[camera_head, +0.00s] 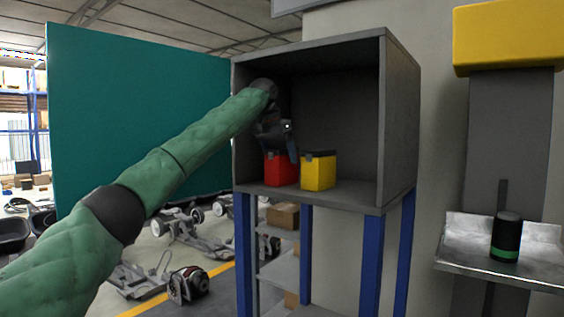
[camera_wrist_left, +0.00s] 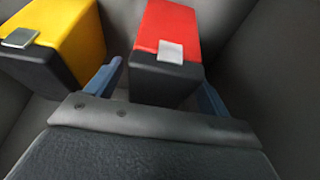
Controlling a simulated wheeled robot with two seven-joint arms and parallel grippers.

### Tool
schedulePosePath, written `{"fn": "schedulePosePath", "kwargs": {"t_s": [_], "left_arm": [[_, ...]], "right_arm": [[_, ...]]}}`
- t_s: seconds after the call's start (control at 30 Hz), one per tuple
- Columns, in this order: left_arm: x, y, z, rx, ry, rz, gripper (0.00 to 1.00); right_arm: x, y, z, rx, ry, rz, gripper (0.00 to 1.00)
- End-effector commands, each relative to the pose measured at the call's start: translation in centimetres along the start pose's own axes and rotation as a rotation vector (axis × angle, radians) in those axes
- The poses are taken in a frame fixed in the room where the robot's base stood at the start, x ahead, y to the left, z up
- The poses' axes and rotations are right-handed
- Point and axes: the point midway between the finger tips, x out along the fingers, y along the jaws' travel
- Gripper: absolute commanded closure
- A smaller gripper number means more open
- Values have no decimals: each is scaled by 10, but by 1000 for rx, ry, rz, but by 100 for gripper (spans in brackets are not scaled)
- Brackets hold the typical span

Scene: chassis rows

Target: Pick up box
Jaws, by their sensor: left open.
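A red box (camera_head: 280,170) with a dark top stands on the floor of a grey open cabinet (camera_head: 341,192). A yellow box (camera_head: 318,173) with a dark top stands beside it on the right. My left gripper (camera_head: 291,151) is inside the cabinet above the red box. In the left wrist view the blue fingers of my left gripper (camera_wrist_left: 160,80) are open, one on each side of the red box (camera_wrist_left: 171,24). Whether they touch it I cannot tell. The yellow box (camera_wrist_left: 62,20) is at the upper left there, next to one finger. My right gripper is out of view.
The cabinet has side walls and a roof around the boxes and stands on blue legs (camera_head: 371,255). Free floor lies right of the yellow box. A dark green-banded cylinder (camera_head: 506,238) stands on a metal shelf (camera_head: 459,257) at right. Wheeled chassis parts (camera_head: 190,232) lie on the ground.

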Motion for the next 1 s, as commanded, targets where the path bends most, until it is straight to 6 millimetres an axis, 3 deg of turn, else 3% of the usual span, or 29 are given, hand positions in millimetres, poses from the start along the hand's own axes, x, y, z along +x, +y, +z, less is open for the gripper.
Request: {"fn": "schedulePosePath", "kwargs": {"t_s": [0.03,0.2,0.53,0.83,0.87,1.0], "left_arm": [[1,1,-2,0,-2,0,19],[20,0,-1,-1,-1,0,19],[27,0,0,-1,0,1,19],[27,0,0,-1,0,0,76],[27,0,0,-1,0,0,80],[26,0,0,-1,1,0,80]], "right_arm": [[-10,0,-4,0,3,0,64],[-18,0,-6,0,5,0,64],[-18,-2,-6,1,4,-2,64],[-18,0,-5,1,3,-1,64],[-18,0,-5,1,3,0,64],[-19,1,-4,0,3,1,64]]}}
